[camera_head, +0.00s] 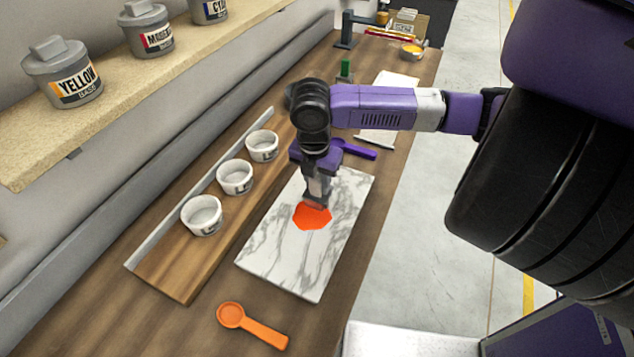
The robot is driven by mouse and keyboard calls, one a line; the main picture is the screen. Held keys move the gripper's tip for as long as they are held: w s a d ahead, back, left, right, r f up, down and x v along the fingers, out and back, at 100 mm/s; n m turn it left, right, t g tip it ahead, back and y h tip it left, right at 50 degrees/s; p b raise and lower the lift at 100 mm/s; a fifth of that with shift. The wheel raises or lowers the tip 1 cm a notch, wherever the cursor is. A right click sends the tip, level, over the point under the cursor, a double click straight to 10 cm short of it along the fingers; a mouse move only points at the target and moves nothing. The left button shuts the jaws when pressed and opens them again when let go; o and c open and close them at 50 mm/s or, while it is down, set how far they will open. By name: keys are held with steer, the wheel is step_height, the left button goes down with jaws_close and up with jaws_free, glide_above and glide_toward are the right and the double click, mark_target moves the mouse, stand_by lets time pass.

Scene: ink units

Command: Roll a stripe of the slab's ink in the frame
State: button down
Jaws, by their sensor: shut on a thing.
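A white marble slab (272,250) lies on the wooden bench, with an orange-red ink patch (312,219) near its middle. My gripper (317,190) points down over the slab, at the far edge of the ink. It is shut on a small tool (315,204), whose low edge is at or just above the ink; contact cannot be told. The tool is mostly hidden by the gripper, so its kind is unclear. Pale sheets (395,82) lie farther back on the bench, partly behind my arm. I cannot make out a marked frame on them.
Three white cups (235,177) stand on a wooden board (170,268) left of the slab. An orange scoop (250,324) lies in front, a purple scoop (355,150) behind. Labelled pots (76,83) stand on the shelf (120,90). A small green-topped item (345,68) is farther back.

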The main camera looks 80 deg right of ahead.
steer(key=shift+w+a, duration=0.25)
steer(key=shift+a, duration=0.85)
steer(key=shift+w+a, duration=0.3)
steer(key=shift+a, duration=0.75)
steer(key=shift+w+a, duration=0.25)
steer(key=shift+a, duration=0.85)
step_height(320, 180, up, 6)
